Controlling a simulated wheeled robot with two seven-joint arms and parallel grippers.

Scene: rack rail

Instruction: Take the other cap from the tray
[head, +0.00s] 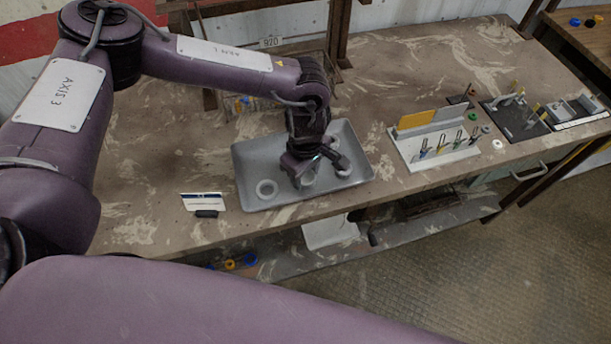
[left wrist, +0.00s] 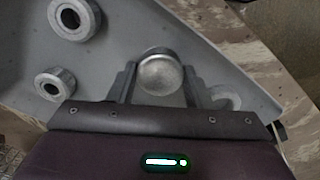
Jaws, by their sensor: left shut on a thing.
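The grey tray (head: 254,158) lies on the bench in the head view; it also fills much of the left wrist view (left wrist: 112,45). My left gripper (head: 318,172) is low over the tray, pointing down. In the left wrist view its fingers (left wrist: 160,88) are shut on a round silver cap (left wrist: 160,73). I cannot tell whether the cap still touches the tray floor. Ring-shaped parts with open centres lie in the tray: two at the left of the wrist view (left wrist: 74,18) (left wrist: 55,84), and one partly hidden behind the right finger (left wrist: 224,97). My right gripper is not in view.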

